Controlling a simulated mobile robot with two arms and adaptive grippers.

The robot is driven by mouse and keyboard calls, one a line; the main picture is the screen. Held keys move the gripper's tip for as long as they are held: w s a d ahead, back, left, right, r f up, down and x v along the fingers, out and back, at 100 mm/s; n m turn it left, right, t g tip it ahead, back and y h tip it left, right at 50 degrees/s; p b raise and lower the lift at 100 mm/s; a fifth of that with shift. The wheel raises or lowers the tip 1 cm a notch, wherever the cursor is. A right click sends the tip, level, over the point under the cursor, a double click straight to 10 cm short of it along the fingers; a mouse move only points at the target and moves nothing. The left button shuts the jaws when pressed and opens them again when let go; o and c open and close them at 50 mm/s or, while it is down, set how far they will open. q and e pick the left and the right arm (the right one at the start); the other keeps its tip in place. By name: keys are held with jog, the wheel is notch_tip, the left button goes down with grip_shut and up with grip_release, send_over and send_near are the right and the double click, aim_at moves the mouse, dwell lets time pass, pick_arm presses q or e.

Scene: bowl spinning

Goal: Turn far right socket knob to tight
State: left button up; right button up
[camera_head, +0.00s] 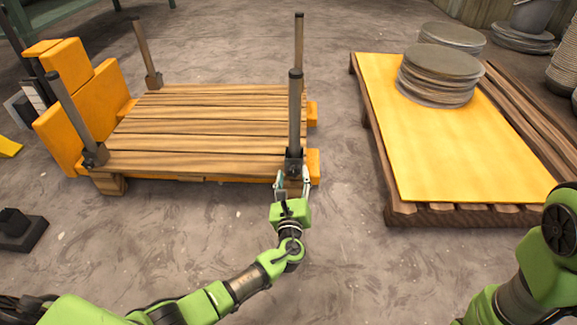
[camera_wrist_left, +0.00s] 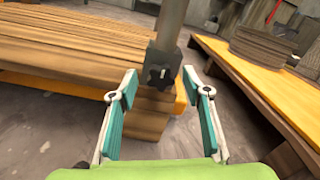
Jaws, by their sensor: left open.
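A wooden platform (camera_head: 210,118) on an orange base carries an upright post at each corner, held in dark sockets. The near right post (camera_head: 295,115) stands in a dark socket (camera_head: 293,164). In the left wrist view this socket (camera_wrist_left: 172,62) shows a small dark knob (camera_wrist_left: 157,76) on its face. The far right post (camera_head: 299,38) stands behind, its socket hidden by the near post. My left gripper (camera_head: 292,180) is open and empty in front of the near right socket. In the wrist view its teal fingers (camera_wrist_left: 159,74) stand either side of the knob, apart from it.
A pallet with a yellow top (camera_head: 430,140) stands to the right, bearing stacks of round plates (camera_head: 438,76). Bare floor (camera_head: 345,160) lies between the platform and pallet. My right arm shows at lower right. A dark block (camera_head: 20,230) lies at left.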

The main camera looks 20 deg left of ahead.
pick_arm(q)
jog(key=shift+w, duration=0.25)
jog(key=c, duration=1.1)
jog(key=shift+r, duration=0.1)
